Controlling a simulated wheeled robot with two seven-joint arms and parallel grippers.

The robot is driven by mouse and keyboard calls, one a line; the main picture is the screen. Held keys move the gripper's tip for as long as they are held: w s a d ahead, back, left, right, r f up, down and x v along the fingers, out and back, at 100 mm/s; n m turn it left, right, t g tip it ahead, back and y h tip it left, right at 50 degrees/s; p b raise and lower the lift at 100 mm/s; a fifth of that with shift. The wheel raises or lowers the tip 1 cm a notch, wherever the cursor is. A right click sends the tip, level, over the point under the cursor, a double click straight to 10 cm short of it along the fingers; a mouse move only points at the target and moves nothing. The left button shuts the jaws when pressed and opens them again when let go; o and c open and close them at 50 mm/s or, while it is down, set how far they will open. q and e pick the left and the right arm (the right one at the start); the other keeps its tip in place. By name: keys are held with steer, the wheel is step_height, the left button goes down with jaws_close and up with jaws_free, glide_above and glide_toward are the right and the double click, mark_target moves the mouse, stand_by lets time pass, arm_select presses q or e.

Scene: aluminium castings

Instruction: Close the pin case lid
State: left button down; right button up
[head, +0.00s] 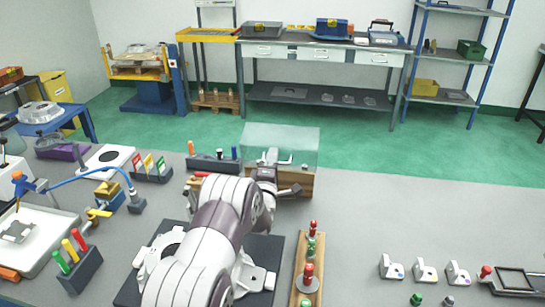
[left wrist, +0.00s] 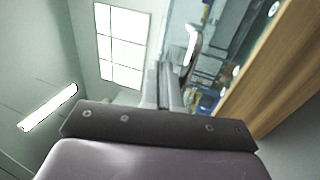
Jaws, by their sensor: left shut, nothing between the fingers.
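The pin case is a wooden box (head: 305,181) at the back of the workbench, with a clear lid (head: 300,138) standing raised above it. My left arm reaches over the bench to the case. My left gripper (head: 271,156) is at the case, in front of the clear lid, and is shut and empty. In the left wrist view the shut fingers (left wrist: 170,88) point towards the clear panel, and the wooden side (left wrist: 268,70) runs along the right. I cannot tell whether the fingers touch the lid. My arm hides the left part of the case. My right gripper is not in view.
A wooden strip with red and green pins (head: 308,270) lies right of my arm. White brackets (head: 425,270) stand further right. A dark holder (head: 213,163) is left of the case. The bench (head: 400,205) right of the case is clear.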

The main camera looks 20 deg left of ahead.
mark_target(276, 140)
arm_select(q)
steer(key=shift+w+a+r+g+p, duration=0.1)
steer(key=shift+w+r+g+p, duration=0.3)
steer(key=shift+r+p, duration=0.15)
steer(key=shift+w+a+r+g+h+p, duration=0.15)
steer(key=shift+w+r+g+h+p, duration=0.2)
steer(key=shift+w+g+p, duration=0.3)
steer(key=w+g, duration=0.1)
steer(key=w+a+g+p, duration=0.1)
steer(key=w+g, duration=0.1)
steer(key=shift+r+g+h, duration=0.15)
steer(key=shift+g+h, duration=0.1)
steer(key=shift+h, duration=0.1)
steer(key=b+x, duration=0.1)
steer(key=x, duration=0.1)
steer(key=b+x, duration=0.4)
steer(key=shift+w+f, duration=0.2)
steer(key=shift+f, duration=0.1)
steer(key=shift+w+f, duration=0.15)
steer(key=shift+w, duration=0.2)
steer(key=w+f+p, duration=0.1)
steer(key=w+f, duration=0.1)
steer(key=w+a+f+p, duration=0.1)
steer(key=f+p, duration=0.1)
steer(key=shift+w+f, duration=0.2)
steer(key=shift+w, duration=0.2)
